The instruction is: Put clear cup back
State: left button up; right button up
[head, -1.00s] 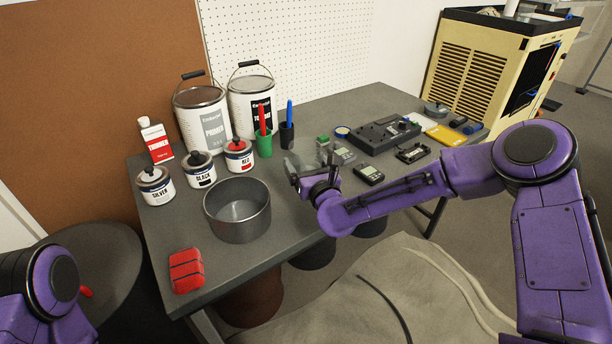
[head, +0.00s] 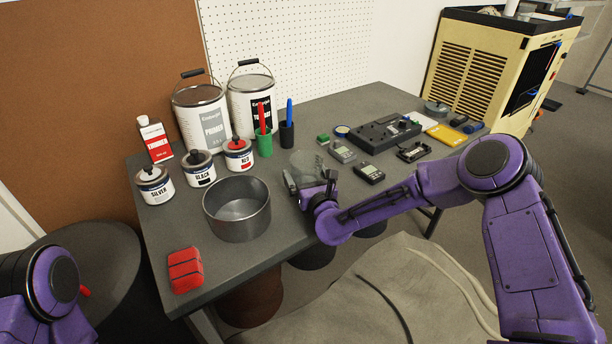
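The clear cup (head: 309,162) is see-through and hard to make out, right of the green pen cup. My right gripper (head: 311,184) is around its near side, with a finger on each side, and seems shut on it. I cannot tell whether the cup's base touches the table. My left gripper is out of view; only part of my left arm shows at the lower left.
The grey table (head: 305,225) has a metal pot (head: 237,210) left of my gripper and a red block (head: 185,270) in front. Paint cans (head: 200,170) and pen cups (head: 264,146) stand behind. Meters (head: 369,173) and a black device (head: 383,135) lie right.

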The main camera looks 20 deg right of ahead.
jog(key=shift+r+p, duration=0.3)
jog(key=shift+r, duration=0.05)
jog(key=s, duration=0.8)
jog(key=s+b, duration=0.1)
jog(key=s, duration=0.3)
jog(key=shift+d+f, duration=0.15)
jog(key=shift+d, duration=0.15)
jog(key=shift+s, duration=0.1)
